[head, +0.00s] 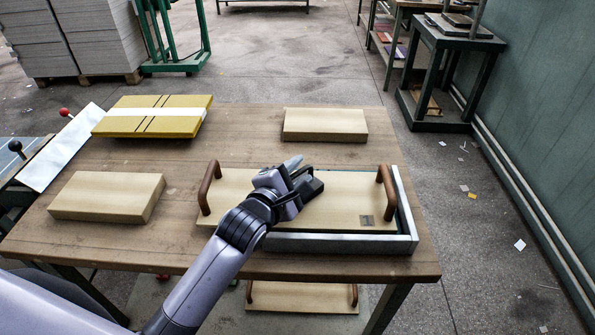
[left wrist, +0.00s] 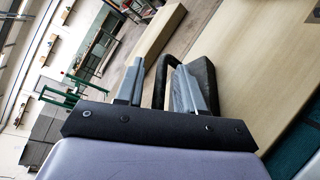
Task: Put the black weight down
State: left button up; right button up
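The black weight (head: 311,189) rests on a pale board (head: 250,186) with brown handles, inside a grey metal frame. It also shows in the left wrist view (left wrist: 205,78), its looped handle facing my fingers. My left gripper (head: 297,170) is at the weight, reaching from the near left. In the left wrist view, my left gripper (left wrist: 158,88) has its fingers apart, with the handle bar between them and a gap beside it. The weight's underside is hidden. My right gripper is not in view.
The grey frame (head: 340,243) edges the board at front and right. A yellow stack (head: 150,118), a pale block (head: 107,196) and another pale block (head: 325,124) lie on the wooden table (head: 235,145). Bare table lies between them.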

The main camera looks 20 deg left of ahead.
pick_arm(q)
jog(key=shift+r, duration=0.15)
jog(key=v, duration=1.2)
dwell(0.6)
